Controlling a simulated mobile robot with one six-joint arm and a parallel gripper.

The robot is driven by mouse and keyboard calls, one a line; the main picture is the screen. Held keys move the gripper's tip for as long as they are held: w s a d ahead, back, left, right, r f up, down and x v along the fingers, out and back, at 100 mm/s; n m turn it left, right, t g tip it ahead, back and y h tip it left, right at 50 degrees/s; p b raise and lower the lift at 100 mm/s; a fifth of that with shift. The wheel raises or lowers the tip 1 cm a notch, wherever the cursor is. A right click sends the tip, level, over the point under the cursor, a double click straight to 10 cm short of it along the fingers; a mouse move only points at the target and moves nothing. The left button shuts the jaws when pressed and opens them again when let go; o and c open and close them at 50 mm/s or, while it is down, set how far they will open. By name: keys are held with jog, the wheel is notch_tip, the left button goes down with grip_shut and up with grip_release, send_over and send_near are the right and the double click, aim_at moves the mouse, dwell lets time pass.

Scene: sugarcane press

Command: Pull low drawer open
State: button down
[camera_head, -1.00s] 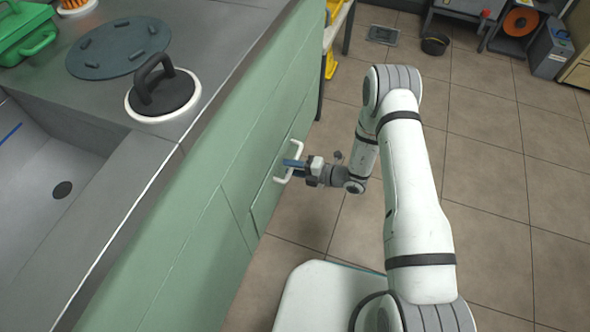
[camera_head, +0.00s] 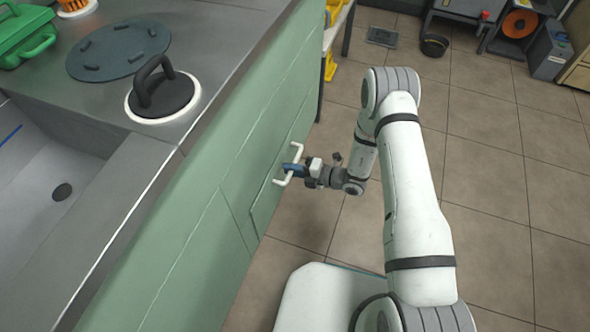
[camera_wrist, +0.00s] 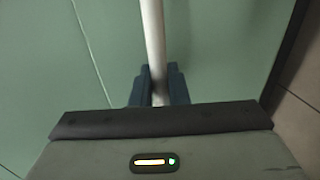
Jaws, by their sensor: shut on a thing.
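The low drawer (camera_head: 266,200) is a green front panel in the side of the green counter, and it looks flush with the panels around it. Its white bar handle (camera_head: 298,151) stands out from the panel. My gripper (camera_head: 290,170) is shut on the handle near the middle of the bar. In the wrist view the white handle bar (camera_wrist: 153,45) runs down between the two dark blue fingers (camera_wrist: 158,88), one on each side. The part of the bar below the fingertips is hidden by the gripper body.
The tiled floor (camera_head: 480,150) to the right is mostly clear. A dark bowl (camera_head: 434,44) lies farther back.

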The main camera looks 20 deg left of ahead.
jog(key=shift+d, duration=0.25)
jog(key=f+p+v, duration=0.1)
jog(key=f+v, duration=0.2)
jog(key=v, duration=1.1)
jog(key=d+f+p+v, duration=0.1)
jog(key=f+v, duration=0.1)
jog(key=v, duration=1.2)
jog(key=shift+s+d+f, duration=0.25)
jog(key=shift+f, duration=0.15)
jog(key=c, duration=1.5)
grip_release()
jog(key=shift+p+v, duration=1.1)
jog(key=shift+v, duration=2.75)
jog(key=shift+s, duration=0.15)
